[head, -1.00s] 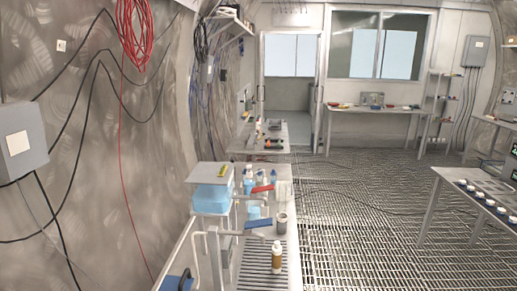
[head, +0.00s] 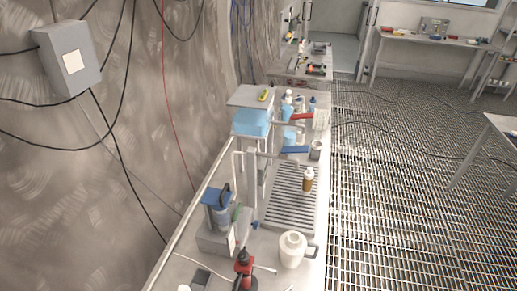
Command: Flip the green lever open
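A red handle-like bar (head: 302,116) and a blue one (head: 295,149) lie farther back along the same bench. Neither of my grippers shows in the head view.
The narrow bench (head: 192,240) runs along the left wall. It holds a ribbed drain tray (head: 290,192), an amber bottle (head: 308,180), a white jug (head: 292,250) and a red-topped bottle (head: 244,268). The grating floor (head: 400,200) to the right is clear.

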